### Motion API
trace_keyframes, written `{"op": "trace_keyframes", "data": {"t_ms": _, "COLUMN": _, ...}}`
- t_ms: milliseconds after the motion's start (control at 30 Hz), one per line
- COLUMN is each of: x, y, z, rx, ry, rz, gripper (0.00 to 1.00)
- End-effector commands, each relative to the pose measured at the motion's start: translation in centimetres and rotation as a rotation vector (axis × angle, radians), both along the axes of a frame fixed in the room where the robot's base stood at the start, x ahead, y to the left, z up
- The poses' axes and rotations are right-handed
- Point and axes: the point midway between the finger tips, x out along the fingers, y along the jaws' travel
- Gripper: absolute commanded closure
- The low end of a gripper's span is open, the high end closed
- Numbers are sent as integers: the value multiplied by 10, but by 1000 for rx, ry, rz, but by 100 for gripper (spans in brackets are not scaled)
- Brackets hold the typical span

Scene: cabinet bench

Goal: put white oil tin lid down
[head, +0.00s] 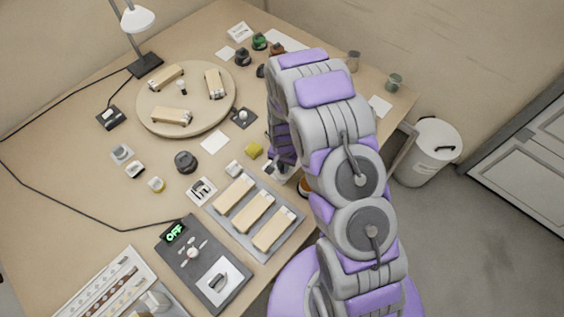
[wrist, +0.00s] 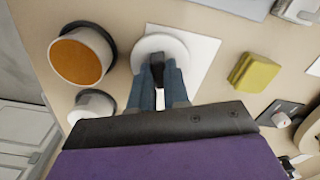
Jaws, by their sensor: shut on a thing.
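The white lid (wrist: 150,48) is a round disc with a dark knob in the wrist view. My gripper (wrist: 165,80) is shut on the knob, and its fingers hide part of the lid. The lid overlaps the left part of a white square sheet (wrist: 206,52); I cannot tell whether it touches it. In the head view my gripper (head: 277,168) is low over the bench's right side, and my arm mostly hides the lid.
A yellow block (wrist: 252,72) lies right of the sheet. A smaller white round item (wrist: 92,103) stands below the tin in the wrist view. In the head view, a grey tray (head: 285,246) with wooden pieces is close by, and the bench edge is near on the right.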

Motion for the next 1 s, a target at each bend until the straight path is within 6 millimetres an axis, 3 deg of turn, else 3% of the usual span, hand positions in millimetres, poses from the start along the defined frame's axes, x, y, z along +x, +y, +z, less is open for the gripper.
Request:
{"op": "trace_keyframes", "data": {"t_ms": 133, "x": 24, "y": 3, "z": -4, "rx": -4, "ry": -1, "rz": 2, "gripper": 100}}
{"op": "trace_keyframes", "data": {"t_ms": 267, "x": 34, "y": 4, "z": -5, "rx": -5, "ry": 1, "rz": 2, "gripper": 100}}
{"op": "trace_keyframes", "data": {"t_ms": 433, "x": 35, "y": 2, "z": -11, "rx": -4, "ry": 4, "rz": 2, "gripper": 100}}
{"op": "trace_keyframes", "data": {"t_ms": 667, "x": 36, "y": 0, "z": -39, "rx": 0, "ry": 3, "rz": 2, "gripper": 100}}
{"op": "trace_keyframes", "data": {"t_ms": 1000, "x": 36, "y": 3, "z": -42, "rx": -3, "ry": 2, "rz": 2, "gripper": 100}}
